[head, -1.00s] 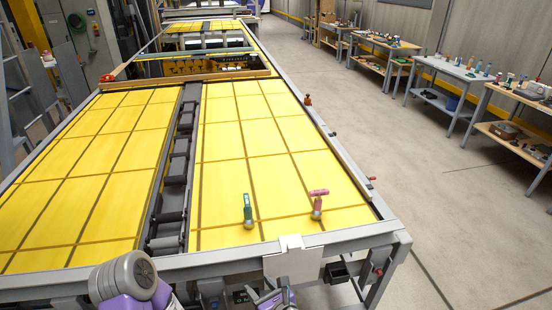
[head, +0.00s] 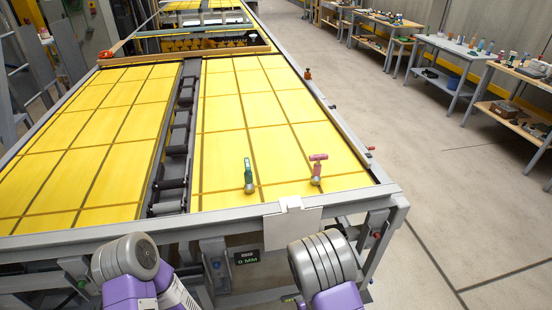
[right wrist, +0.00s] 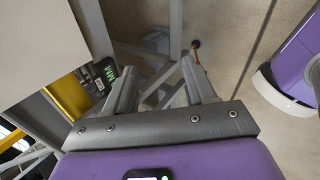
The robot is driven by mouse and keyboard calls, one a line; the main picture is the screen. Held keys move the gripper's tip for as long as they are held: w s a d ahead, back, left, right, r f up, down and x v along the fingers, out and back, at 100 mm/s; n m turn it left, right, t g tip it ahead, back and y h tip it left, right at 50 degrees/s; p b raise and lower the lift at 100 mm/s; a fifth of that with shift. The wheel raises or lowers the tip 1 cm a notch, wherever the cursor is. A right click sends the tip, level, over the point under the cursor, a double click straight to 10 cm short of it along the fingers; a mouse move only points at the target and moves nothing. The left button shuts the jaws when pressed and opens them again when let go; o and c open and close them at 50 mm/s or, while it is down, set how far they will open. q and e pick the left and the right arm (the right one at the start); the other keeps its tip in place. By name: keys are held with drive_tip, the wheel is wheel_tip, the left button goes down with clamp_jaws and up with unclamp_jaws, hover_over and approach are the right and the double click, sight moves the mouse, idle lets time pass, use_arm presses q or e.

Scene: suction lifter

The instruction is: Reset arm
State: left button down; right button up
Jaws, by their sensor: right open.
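My right gripper (right wrist: 160,82) is open and empty in the right wrist view, with its two grey fingers apart. It points down past the table's frame toward the floor. In the head view, my right arm shows as a grey and purple joint at the bottom right of centre, and my left arm shows as a similar joint at the bottom left. Neither gripper's fingers can be made out there.
A pale plate (head: 291,222) hangs on the table's grey front rail (head: 150,233). A small display (head: 246,258) reading 0 MM sits below the rail. Workbenches with tools (head: 450,60) line the right wall. The concrete floor (head: 420,170) between is clear.

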drive_tip(key=s+d+f+m+g+y+b, duration=0.1)
drive_tip(key=s+f+m+g+b, duration=0.4)
drive_tip(key=s+f+m, duration=0.7)
drive_tip(key=m+g+y, duration=0.1)
drive_tip(key=m, duration=1.1)
drive_tip(key=shift+s+d+m, duration=0.15)
drive_tip(key=shift+d+m, duration=0.15)
drive_tip(key=shift+m, duration=0.1)
idle(1.4)
